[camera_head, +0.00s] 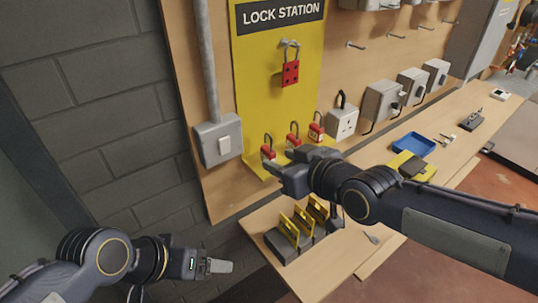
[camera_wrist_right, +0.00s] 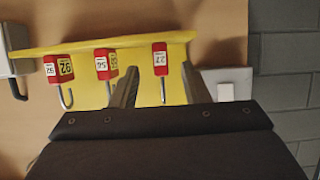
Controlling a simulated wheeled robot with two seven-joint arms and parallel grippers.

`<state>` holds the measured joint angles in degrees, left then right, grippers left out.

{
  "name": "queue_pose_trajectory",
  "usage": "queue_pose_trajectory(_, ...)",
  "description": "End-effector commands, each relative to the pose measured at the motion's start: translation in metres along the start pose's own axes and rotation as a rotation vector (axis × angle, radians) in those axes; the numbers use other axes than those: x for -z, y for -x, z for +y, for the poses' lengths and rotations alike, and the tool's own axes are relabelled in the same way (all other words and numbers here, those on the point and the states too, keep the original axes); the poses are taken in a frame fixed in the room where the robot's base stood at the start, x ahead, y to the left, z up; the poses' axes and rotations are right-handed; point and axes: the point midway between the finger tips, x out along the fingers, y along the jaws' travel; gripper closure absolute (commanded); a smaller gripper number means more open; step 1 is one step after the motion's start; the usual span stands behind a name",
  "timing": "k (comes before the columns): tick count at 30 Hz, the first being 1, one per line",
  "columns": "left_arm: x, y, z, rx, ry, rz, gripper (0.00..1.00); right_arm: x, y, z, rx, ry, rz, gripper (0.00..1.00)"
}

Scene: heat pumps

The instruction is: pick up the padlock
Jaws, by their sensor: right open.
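Three small red padlocks stand in a row on the lower ledge of the yellow lock station board (camera_head: 252,70): a left one (camera_head: 268,149), a middle one (camera_head: 293,138) and a right one (camera_head: 316,130). My right gripper (camera_head: 272,168) is open and empty, just in front of the left padlock. In the right wrist view the row looks upside down. There the padlock labelled 22 (camera_wrist_right: 160,60) shows between my open right fingers (camera_wrist_right: 160,85), with the others (camera_wrist_right: 106,63) (camera_wrist_right: 58,68) to the left. My left gripper (camera_head: 218,266) is low at the left, away from the board; its finger gap is hidden.
A grey light switch (camera_head: 218,141) is left of the board.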

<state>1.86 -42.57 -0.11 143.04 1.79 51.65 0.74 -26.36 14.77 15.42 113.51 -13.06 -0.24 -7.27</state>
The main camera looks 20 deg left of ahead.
Motion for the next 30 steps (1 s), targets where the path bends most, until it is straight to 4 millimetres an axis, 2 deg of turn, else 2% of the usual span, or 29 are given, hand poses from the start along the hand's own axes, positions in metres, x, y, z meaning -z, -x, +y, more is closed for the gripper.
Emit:
queue_pose_trajectory(9, 0.008, 0.017, 0.007, 0.000, 0.000, 0.000, 0.24, 0.004, -0.043, -0.001, 0.001, 0.000, -0.004, 0.58)
queue_pose_trajectory(18, 0.008, 0.016, 0.007, 0.000, 0.000, 0.000, 0.24, 0.002, -0.049, 0.000, -0.001, -0.001, -0.002, 0.58)
queue_pose_trajectory(28, 0.008, 0.016, 0.007, 0.000, 0.000, 0.000, 0.24, 0.002, -0.049, 0.000, -0.001, -0.001, -0.002, 1.00)
queue_pose_trajectory(30, 0.008, 0.016, 0.007, 0.000, 0.000, 0.000, 0.24, 0.003, -0.048, 0.000, -0.001, -0.001, -0.001, 1.00)
